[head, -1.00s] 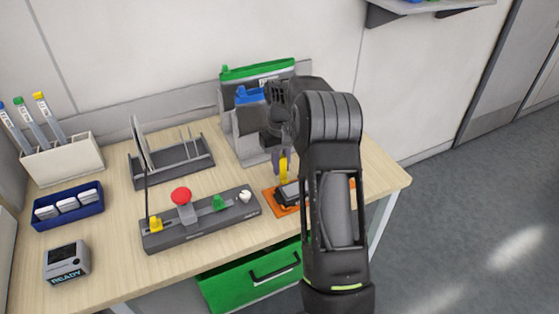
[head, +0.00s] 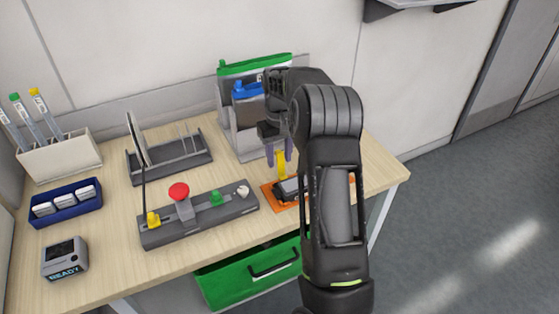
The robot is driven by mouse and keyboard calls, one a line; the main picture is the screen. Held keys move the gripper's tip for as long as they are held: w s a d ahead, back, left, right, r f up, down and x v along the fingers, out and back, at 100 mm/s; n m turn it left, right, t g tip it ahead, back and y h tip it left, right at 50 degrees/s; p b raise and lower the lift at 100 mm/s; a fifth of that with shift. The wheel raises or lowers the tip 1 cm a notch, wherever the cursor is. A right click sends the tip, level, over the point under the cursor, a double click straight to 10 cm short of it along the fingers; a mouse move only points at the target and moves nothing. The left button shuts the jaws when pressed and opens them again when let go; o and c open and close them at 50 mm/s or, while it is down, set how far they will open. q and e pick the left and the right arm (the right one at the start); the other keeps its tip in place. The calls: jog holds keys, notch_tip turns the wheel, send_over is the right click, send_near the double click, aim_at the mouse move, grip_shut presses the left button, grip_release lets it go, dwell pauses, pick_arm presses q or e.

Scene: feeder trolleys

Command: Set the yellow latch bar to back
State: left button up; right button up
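The yellow latch bar (head: 282,166) stands roughly upright by a dark device (head: 289,188) on an orange plate (head: 268,194), at the right of the table in the head view. My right gripper (head: 279,155) points down at the bar. Its two fingers are apart, and the upper part of the bar shows between or just behind them. I cannot tell whether a finger touches it. My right forearm hides the right part of the device and plate. My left gripper is not in view.
A grey panel (head: 158,236) with a red button, yellow and green knobs and a white knob lies left of the plate. Behind it stand a grey rack (head: 179,171) and a holder with green and blue folders (head: 234,98). A green drawer (head: 222,281) is below the tabletop.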

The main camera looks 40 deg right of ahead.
notch_tip(320, 180, up, 6)
jog(key=shift+r+b, duration=0.1)
jog(key=shift+b, duration=0.3)
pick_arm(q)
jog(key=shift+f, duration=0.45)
pick_arm(e)
jog(key=shift+w, duration=0.1)
jog(key=shift+c, duration=0.4)
